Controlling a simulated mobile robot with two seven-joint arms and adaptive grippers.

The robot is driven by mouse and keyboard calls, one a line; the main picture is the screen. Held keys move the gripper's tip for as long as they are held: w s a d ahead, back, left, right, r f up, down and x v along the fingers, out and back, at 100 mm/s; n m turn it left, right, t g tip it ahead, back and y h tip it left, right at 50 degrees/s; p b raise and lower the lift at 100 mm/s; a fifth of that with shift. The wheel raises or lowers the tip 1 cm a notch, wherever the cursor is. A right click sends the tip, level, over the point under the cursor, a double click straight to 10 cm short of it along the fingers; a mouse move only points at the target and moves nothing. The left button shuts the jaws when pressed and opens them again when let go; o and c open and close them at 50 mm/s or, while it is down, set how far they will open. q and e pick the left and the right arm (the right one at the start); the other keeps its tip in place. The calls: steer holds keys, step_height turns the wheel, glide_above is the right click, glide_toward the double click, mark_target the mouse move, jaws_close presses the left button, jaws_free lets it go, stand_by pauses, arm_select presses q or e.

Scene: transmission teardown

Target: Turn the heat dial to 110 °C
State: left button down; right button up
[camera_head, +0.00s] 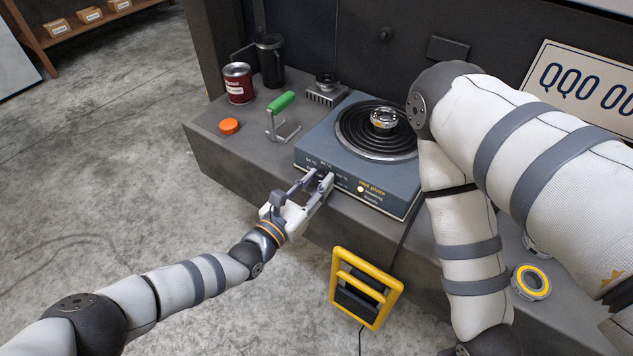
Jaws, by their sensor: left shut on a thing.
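The blue-grey heater (346,160) stands on the workbench with a dark ringed hot plate (352,138) on top. A shiny metal ring-shaped part (384,117) sits on the plate. The heater's front panel has small white markings and a lit yellow-orange lamp (361,188). My left gripper (318,182) is at the left part of this front panel, shut on the heat dial, which its fingers mostly hide. The dial's setting cannot be read. My right arm crosses the right side of the view, and its gripper is out of sight.
A green-handled tool (281,103), an orange cap (229,126), a red can (238,83), a black cup (270,60) and a finned metal block (327,89) stand left of the heater. A yellow frame (366,287) is below the bench front. A yellow-grey ring (531,282) lies at right.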

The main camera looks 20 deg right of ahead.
stand_by(0.5)
arm_select(q)
steer(key=c, duration=1.3)
jaws_free()
steer(key=v, duration=1.2)
